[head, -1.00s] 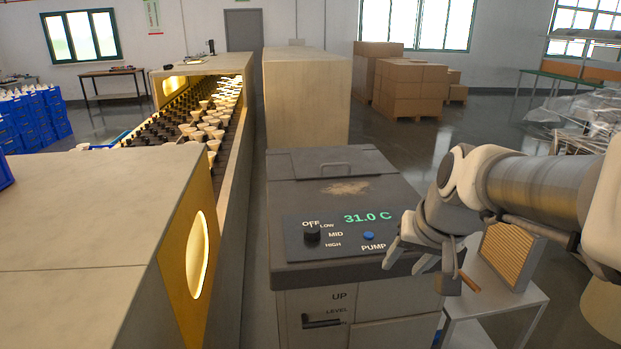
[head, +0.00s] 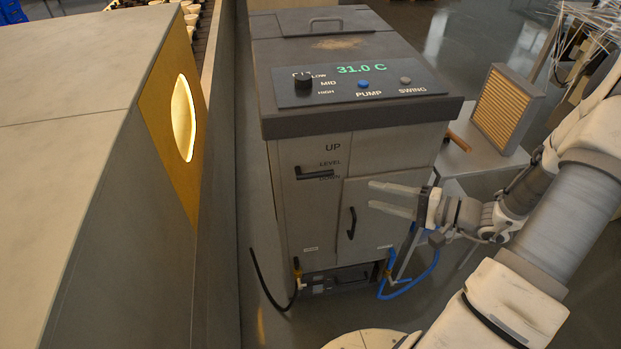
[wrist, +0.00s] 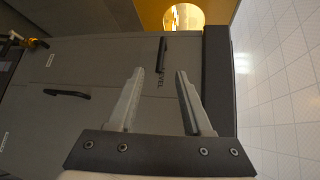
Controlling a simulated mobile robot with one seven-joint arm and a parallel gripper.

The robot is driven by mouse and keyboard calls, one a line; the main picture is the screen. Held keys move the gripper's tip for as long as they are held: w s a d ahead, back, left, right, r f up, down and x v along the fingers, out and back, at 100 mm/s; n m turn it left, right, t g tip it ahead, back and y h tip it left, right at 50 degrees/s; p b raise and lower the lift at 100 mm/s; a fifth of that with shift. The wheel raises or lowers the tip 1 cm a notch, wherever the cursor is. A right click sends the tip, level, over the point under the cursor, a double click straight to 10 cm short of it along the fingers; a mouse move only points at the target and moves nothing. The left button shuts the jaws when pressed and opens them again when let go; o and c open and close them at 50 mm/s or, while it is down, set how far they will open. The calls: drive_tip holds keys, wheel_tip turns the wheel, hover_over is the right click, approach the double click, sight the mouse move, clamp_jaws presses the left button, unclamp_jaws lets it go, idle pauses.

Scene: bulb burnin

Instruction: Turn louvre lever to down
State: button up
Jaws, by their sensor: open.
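The louvre lever (head: 314,173) is a black handle on the upper left front of the grey cooler unit (head: 290,215). It lies about horizontal, beside the word LEVEL, with UP printed above and DOWN partly hidden behind it. In the wrist view the lever (wrist: 162,57) shows beyond the fingertips, near the middle. My gripper (head: 369,198) is open and empty, to the right of the lever and slightly lower, in front of the unit's door. In the wrist view my gripper's fingers (wrist: 160,72) are spread, with the lever apart from them.
A black door handle (head: 351,223) is below the lever's right. The top panel has a black knob (head: 303,83) and blue pump button (head: 364,84). Blue (head: 412,287) and black hoses hang low. A table with a slatted filter (head: 503,108) stands right; a conveyor wall borders the left.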

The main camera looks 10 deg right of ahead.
sight(323, 176)
drive_tip(key=shift+m+t, duration=0.5)
drive_tip(key=shift+t, duration=0.3)
drive_tip(key=x, duration=0.5)
drive_tip(key=f+x, duration=0.1)
drive_tip(key=x, duration=0.5)
drive_tip(key=w+d+x, duration=0.1)
drive_tip(key=x, duration=0.5)
drive_tip(key=shift+f, duration=0.3)
drive_tip(key=shift+d, duration=0.1)
clamp_jaws()
drive_tip(key=shift+s, duration=0.1)
